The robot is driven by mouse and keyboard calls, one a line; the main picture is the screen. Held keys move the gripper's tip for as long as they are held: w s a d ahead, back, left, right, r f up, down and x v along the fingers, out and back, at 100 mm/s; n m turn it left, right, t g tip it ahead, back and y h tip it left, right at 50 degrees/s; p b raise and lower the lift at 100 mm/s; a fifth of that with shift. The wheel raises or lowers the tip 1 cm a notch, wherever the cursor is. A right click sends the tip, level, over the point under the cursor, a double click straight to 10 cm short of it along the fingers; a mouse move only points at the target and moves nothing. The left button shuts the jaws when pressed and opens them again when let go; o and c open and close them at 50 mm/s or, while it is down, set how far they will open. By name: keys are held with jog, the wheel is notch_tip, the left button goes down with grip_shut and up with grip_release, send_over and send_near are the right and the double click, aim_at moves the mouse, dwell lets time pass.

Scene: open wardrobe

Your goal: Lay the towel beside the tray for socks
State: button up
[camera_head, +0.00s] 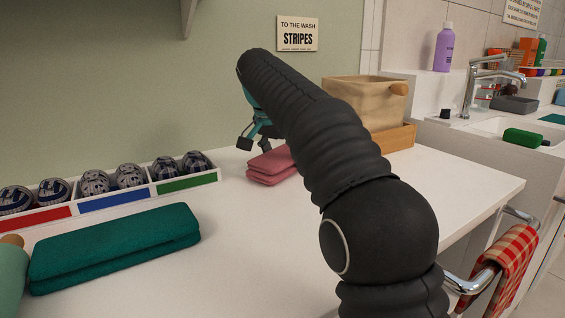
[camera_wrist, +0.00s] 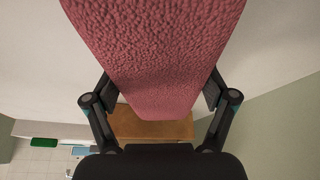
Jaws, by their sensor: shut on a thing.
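A folded pink towel (camera_head: 270,168) is at the right end of the sock tray, with a small gap between them. In the wrist view the towel (camera_wrist: 155,50) lies between both fingers and fills the upper middle. My gripper (camera_head: 255,142) reaches down from above and is shut on the pink towel. The towel is at or very near the white tabletop; I cannot tell whether it bears fully on it. The sock tray (camera_head: 110,200) is white, with red, blue and green front labels and rolled patterned socks in its compartments. My arm hides part of the table.
A folded green towel (camera_head: 115,245) lies in front of the tray. A checked cloth (camera_head: 510,262) hangs on the front rail. The table's right part is clear.

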jog(key=shift+f, duration=0.15)
jog(key=o, duration=1.6)
jog(key=shift+s, duration=0.1)
jog(key=p+v, duration=0.4)
jog(key=v, duration=0.8)
